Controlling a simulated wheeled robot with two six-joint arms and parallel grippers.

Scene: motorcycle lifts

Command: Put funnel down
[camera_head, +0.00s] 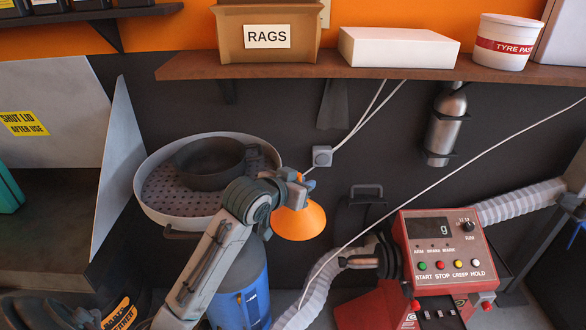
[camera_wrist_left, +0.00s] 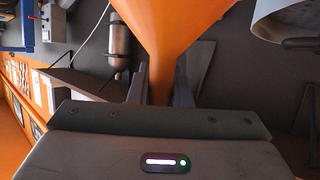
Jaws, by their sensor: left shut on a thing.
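The orange funnel (camera_head: 299,221) hangs in front of the dark wall, right of the round drain pan, with its wide mouth facing down in the head view. My left gripper (camera_head: 297,184) is shut on the funnel's narrow stem. In the left wrist view, the stem of the funnel (camera_wrist_left: 160,50) sits between the two fingers of my left gripper (camera_wrist_left: 161,90). The cone widens away from the fingers. The fingers partly hide the stem. My right gripper is not in view.
The pale round pan (camera_head: 150,208) has a perforated plate and a dark bowl (camera_head: 208,165), above a blue drum (camera_head: 243,285). A red control box (camera_head: 445,250) stands right. A wall shelf (camera_head: 350,72) holds a rags box (camera_head: 268,38), white box (camera_head: 400,47) and tub (camera_head: 505,42).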

